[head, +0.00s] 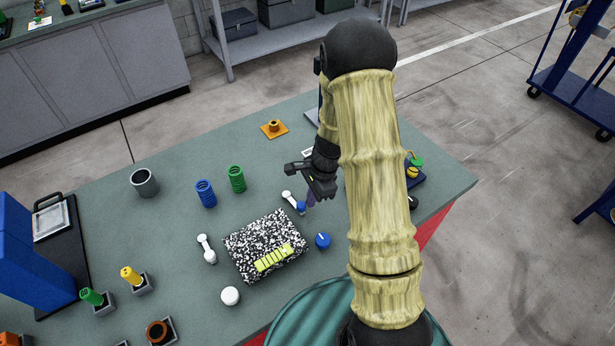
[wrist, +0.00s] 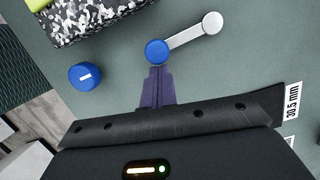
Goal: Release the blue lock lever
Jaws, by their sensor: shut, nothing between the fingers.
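A lever with a blue round end and a pale arm ending in a white knob lies on the green table. In the head view the lever (head: 292,198) is just behind the speckled block, its blue end nearest my gripper. In the wrist view the lever (wrist: 185,37) runs from the blue end up and right to the white knob. My gripper (head: 309,205) is shut and empty, with its purple fingers (wrist: 156,71) right at the blue end's near edge. I cannot tell whether they touch it.
A black-and-white speckled block (head: 239,257) with a yellow-green piece (head: 273,258) on top is close by. A blue knob with a white mark (head: 322,240) sits beside it. A second, white lever (head: 206,249) is to its left. Blue (head: 205,194) and green (head: 236,179) spools stand behind.

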